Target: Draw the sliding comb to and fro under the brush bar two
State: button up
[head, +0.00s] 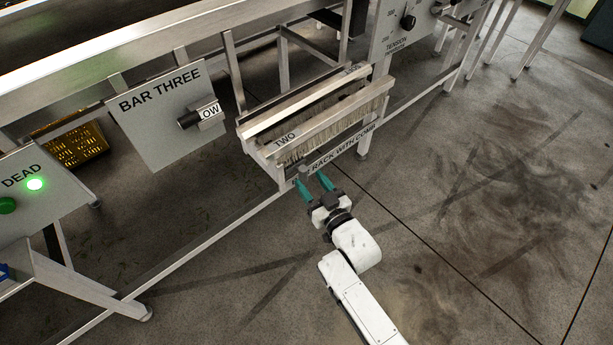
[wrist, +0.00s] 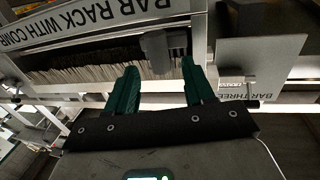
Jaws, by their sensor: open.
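The brush bar marked TWO (head: 318,124) lies in a metal rack in the head view, with pale bristles hanging under it. My gripper (head: 311,181) has green fingers spread apart at the rack's front left. The fingers (wrist: 159,68) stand either side of the block, with gaps showing. I cannot tell whether their tips reach past it.
A panel marked BAR THREE (head: 158,115) with a dark knob hangs left of the rack. A TENSION panel (head: 405,25) is at the upper right. A yellow crate (head: 78,145) lies behind. The floor right of my arm is clear.

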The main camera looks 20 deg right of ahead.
aim_at(306, 175)
jog(key=shift+w+a, duration=0.2)
jog(key=shift+w, duration=1.4)
grip_shut()
